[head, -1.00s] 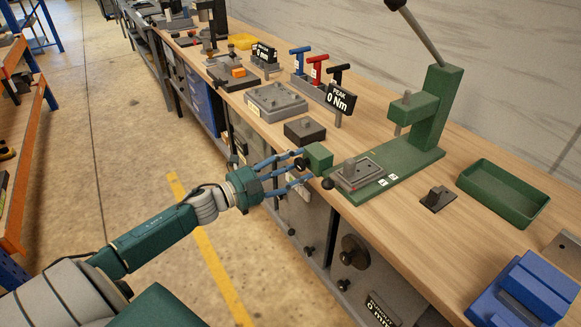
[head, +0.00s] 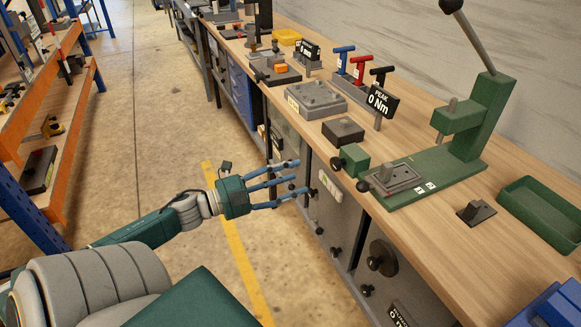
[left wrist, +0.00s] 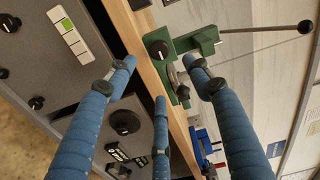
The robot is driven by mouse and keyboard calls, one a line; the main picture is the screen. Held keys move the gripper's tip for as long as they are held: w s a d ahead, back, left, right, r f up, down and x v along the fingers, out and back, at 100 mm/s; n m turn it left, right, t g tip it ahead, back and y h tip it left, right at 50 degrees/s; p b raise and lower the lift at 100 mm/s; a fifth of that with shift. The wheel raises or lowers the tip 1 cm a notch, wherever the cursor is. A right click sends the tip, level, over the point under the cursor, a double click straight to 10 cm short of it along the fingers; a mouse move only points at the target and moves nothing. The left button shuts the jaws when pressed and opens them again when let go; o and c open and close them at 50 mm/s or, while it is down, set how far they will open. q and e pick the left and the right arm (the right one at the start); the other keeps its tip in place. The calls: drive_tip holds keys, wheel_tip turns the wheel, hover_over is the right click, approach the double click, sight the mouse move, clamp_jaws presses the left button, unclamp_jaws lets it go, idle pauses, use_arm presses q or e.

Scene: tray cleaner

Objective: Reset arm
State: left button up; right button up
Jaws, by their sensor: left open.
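My left gripper (head: 296,182) has blue fingers, spread apart with nothing between them. In the head view it is over the floor in front of the workbench (head: 420,237), apart from the bench's front edge. In the left wrist view its fingers (left wrist: 158,85) point toward the bench edge and the green press (left wrist: 197,42). That press (head: 470,125), with a long lever, stands on the bench to the right of the gripper in the head view. My right gripper is not in view.
A green tray (head: 540,216) and a small dark block (head: 476,212) lie on the bench. Torque tools stand behind a PEAK display (head: 381,101). Cabinet panels with knobs (head: 381,258) face the aisle. An orange shelf (head: 75,135) stands at left; the aisle floor between is clear.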

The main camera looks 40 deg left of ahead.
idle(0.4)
use_arm(q)
drive_tip(key=s+a+f+n+g+y, duration=0.1)
drive_tip(key=s+a+f+n+y, duration=0.2)
drive_tip(key=f, duration=0.7)
drive_tip(key=s+a+f+n+g+y, duration=0.1)
drive_tip(key=a+f+n+y, duration=0.3)
drive_tip(key=f, duration=0.5)
drive_tip(key=s+f+n+g+y, duration=0.1)
drive_tip(key=s+f+n+g, duration=0.2)
drive_tip(key=f, duration=0.6)
drive_tip(key=s+f+n+g+y, duration=0.1)
drive_tip(key=s+f+n, duration=0.2)
drive_tip(key=s+f, duration=0.35)
drive_tip(key=s+d+f+n+g, duration=0.25)
drive_tip(key=s+d+f, duration=0.4)
drive_tip(key=f, duration=0.35)
drive_tip(key=s+d+f+n+g, duration=0.1)
drive_tip(key=s+d+f+g, duration=0.2)
drive_tip(key=s+d+f, duration=0.35)
drive_tip(key=s+d+f+n+g+h, duration=0.1)
drive_tip(key=s+d+f+g, duration=0.1)
drive_tip(key=s+d+f, duration=0.3)
drive_tip(key=s+d+f+g+h, duration=0.1)
drive_tip(key=s+d+f, duration=0.4)
drive_tip(key=s, duration=0.5)
drive_tip(key=d+g, duration=0.1)
drive_tip(key=d, duration=0.1)
drive_tip(key=shift+d+n, duration=0.3)
drive_tip(key=shift+n, duration=0.05)
